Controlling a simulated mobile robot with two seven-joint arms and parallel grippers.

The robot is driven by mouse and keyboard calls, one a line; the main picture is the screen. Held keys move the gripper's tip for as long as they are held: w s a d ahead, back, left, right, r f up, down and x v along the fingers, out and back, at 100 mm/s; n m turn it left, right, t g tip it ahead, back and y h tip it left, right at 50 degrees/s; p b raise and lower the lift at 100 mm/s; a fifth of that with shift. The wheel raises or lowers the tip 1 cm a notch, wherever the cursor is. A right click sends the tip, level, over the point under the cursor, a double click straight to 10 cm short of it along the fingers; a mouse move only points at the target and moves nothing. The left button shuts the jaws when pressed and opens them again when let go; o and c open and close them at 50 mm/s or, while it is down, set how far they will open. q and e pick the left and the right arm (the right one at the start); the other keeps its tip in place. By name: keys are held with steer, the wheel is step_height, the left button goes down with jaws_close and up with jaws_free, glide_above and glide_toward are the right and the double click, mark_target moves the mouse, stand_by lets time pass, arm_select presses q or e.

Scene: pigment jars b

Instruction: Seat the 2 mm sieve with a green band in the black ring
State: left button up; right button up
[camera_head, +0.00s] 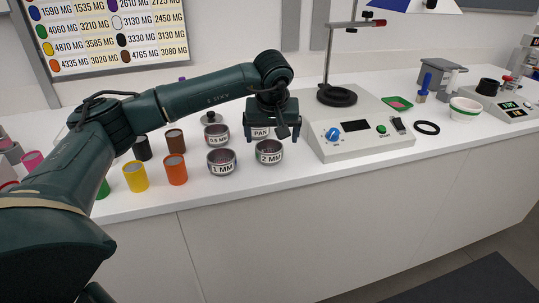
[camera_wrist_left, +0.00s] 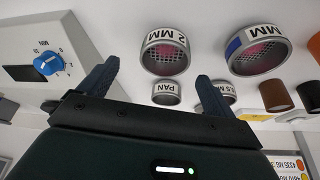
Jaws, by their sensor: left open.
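The sieve labelled 2 MM (camera_head: 269,152) stands upright on the white counter, left of the machine. It also shows in the left wrist view (camera_wrist_left: 165,53); its mesh is visible, but its green band is hard to make out. My left gripper (camera_head: 272,132) is open and empty, fingers pointing down just behind this sieve, near the pan (camera_head: 260,133). In the left wrist view the sieve appears beyond the spread fingers. Another black ring (camera_head: 427,128) lies flat on the counter to the right. My right gripper is not seen.
Sieves labelled 1 MM (camera_head: 222,162) and 0.5 MM (camera_head: 216,134) stand left of the 2 MM one. Orange (camera_head: 176,170) and yellow (camera_head: 135,177) jars are farther left. The machine (camera_head: 365,143) and its upright rod (camera_head: 327,55) stand to the right, with a white bowl (camera_head: 464,109) beyond.

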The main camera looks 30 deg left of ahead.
mark_target(269, 148)
arm_select(q)
steer(key=x, duration=0.4)
steer(key=shift+s+a+f, duration=0.2)
steer(key=shift+s+f, duration=0.05)
steer(key=shift+f, duration=0.2)
steer(key=shift+w+a+f, duration=0.1)
steer(key=shift+w+f, duration=0.05)
steer(key=shift+f, duration=0.25)
steer(key=c, duration=1.1)
steer(key=shift+r, duration=0.1)
